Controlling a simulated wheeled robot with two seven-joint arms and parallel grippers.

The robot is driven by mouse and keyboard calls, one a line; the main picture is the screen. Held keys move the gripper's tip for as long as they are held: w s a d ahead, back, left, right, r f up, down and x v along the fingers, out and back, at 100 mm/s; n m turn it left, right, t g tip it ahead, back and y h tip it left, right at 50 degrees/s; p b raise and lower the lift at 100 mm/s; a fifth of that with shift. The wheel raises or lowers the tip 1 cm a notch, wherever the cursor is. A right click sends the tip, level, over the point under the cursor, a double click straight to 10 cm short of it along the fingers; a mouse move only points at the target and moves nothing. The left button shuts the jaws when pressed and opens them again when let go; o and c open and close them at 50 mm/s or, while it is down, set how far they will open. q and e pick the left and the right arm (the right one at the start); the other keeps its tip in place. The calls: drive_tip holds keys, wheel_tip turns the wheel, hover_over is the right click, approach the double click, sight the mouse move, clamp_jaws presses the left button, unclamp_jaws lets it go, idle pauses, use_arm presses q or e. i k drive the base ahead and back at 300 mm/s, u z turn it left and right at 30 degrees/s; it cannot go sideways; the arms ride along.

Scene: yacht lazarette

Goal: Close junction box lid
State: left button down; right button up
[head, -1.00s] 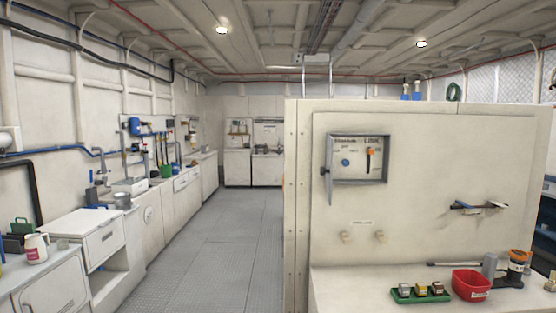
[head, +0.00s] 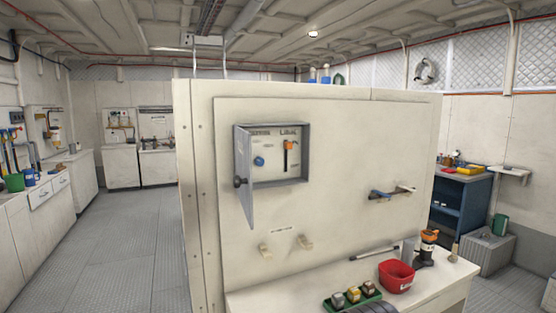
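The junction box (head: 307,152) is a grey square box set in the cream partition wall in the middle of the head view. Its lid (head: 245,196) is open. The lid hangs from the left side and stands out from the wall, seen nearly edge-on, with a dark round knob (head: 240,182) on it. Inside the box show a blue round knob (head: 259,161) and an orange-topped lever (head: 288,147) in a dark slot. Neither of my grippers can be made out in the head view.
Below the box are two small pale pegs (head: 265,250) and a rack with a blue-handled tool (head: 382,194). A counter (head: 450,272) holds a green tray (head: 341,306), a red bin (head: 397,275) and an orange-topped tool (head: 428,246). Open floor (head: 120,250) lies left of the partition.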

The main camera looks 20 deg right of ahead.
sight(242, 182)
drive_tip(key=z, duration=0.15)
drive_tip(key=i, duration=0.2)
drive_tip(key=z, duration=0.2)
drive_tip(key=k, duration=0.5)
drive_tip(key=u, duration=0.6)
drive_tip(key=i, duration=0.65)
drive_tip(key=z, duration=1.25)
